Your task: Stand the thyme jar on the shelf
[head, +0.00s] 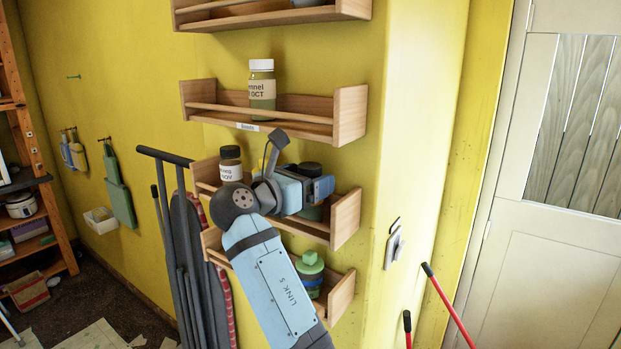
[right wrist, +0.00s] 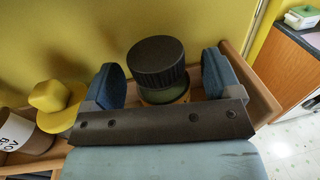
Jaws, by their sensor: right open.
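My right gripper (head: 318,187) is at the third shelf down, its fingers open on both sides of a dark-lidded jar (head: 311,213). In the right wrist view this jar (right wrist: 157,68) stands upright between the open fingers (right wrist: 165,80), with visible room to the right finger. Its label is hidden, so I cannot tell whether it is the thyme jar. A fennel jar (head: 262,88) with a pale lid stands on the shelf above (head: 349,113). A dark-lidded jar marked NOV (head: 231,165) stands left of my gripper. My left gripper is out of view.
A green-lidded jar (head: 311,264) stands on the lowest rack (head: 341,298). A yellow-topped item (right wrist: 57,98) sits left of my fingers in the wrist view. The fennel jar's shelf has free room on its right. A folded dark frame (head: 190,262) leans below left.

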